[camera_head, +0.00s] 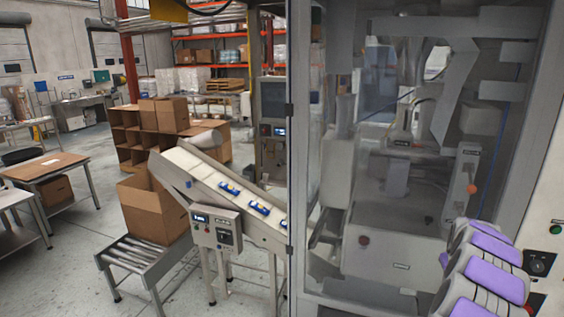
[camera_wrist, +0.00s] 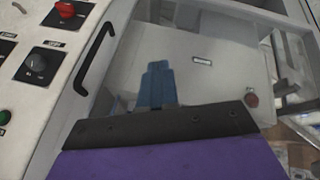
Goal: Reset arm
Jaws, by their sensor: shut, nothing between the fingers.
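My arm shows at the lower right of the head view as purple and white links; its gripper end is not clear there. In the wrist view my gripper (camera_wrist: 157,84) shows as blue fingers closed together, with nothing between them. It is in front of the glazed machine cabinet (camera_wrist: 225,65). A black door handle (camera_wrist: 96,58) and a control panel with a red knob (camera_wrist: 65,9) and a black knob (camera_wrist: 36,63) are to its left.
The machine enclosure (camera_head: 297,150) fills the right of the head view. An inclined conveyor (camera_head: 228,189) carries small blue packs towards an open cardboard box (camera_head: 150,207) on a roller stand (camera_head: 137,250). Tables (camera_head: 45,166) stand at the left, with open floor between.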

